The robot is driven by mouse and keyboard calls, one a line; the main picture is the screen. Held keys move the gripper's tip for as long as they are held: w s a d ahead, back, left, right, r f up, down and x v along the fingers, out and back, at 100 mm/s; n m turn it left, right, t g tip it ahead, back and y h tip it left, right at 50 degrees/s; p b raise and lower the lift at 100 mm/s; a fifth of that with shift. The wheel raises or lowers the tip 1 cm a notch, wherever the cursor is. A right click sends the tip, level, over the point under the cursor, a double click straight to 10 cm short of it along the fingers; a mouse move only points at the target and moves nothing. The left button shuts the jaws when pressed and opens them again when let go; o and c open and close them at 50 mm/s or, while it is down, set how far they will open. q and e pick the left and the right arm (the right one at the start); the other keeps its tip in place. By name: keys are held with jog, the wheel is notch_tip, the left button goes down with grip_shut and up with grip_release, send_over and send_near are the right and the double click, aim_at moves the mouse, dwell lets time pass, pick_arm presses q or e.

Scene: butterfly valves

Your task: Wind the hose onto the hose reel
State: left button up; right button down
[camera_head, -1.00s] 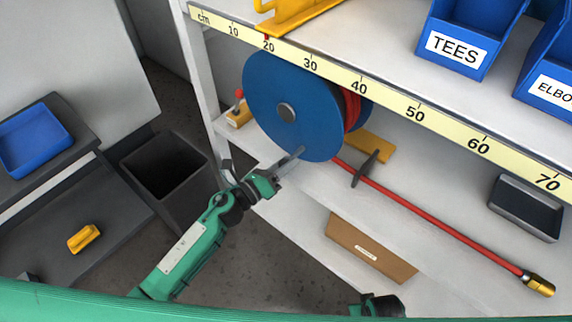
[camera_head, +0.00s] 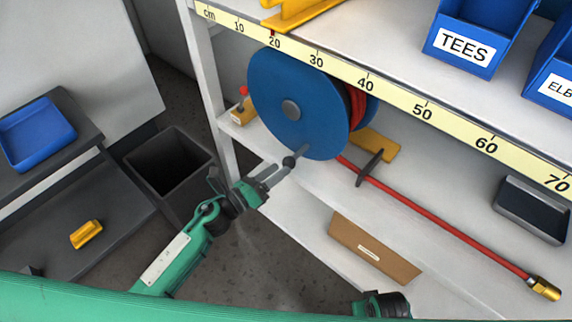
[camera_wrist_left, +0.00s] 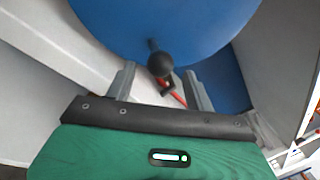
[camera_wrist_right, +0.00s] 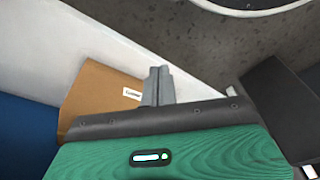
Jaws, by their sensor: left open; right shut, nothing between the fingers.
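The blue hose reel (camera_head: 296,85) stands on the shelf under the ruler edge, with red hose (camera_head: 357,103) wound between its discs. The loose hose (camera_head: 450,229) runs right along the shelf to a brass end (camera_head: 544,288). A dark crank knob (camera_head: 289,161) sticks out from the reel's lower rim; it also shows in the left wrist view (camera_wrist_left: 160,65). My left gripper (camera_head: 276,176) is open, its fingers on either side of and just short of the knob.
A dark bar (camera_head: 369,167) stands by the hose, near a yellow base part (camera_head: 378,147). A black tray (camera_head: 532,209) lies at right. A cardboard box (camera_head: 374,249) sits on the lower shelf. A ruler edge (camera_head: 422,113) overhangs the reel. A dark bin (camera_head: 168,160) stands at left.

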pick_arm(q)
jog(key=r+b+v, duration=0.1)
jog(key=v, duration=0.8)
jog(key=shift+f, duration=0.45)
pick_arm(e)
jog(key=r, duration=0.3)
jog(key=shift+w, duration=0.3)
pick_arm(q)
jog(key=shift+d, duration=0.1)
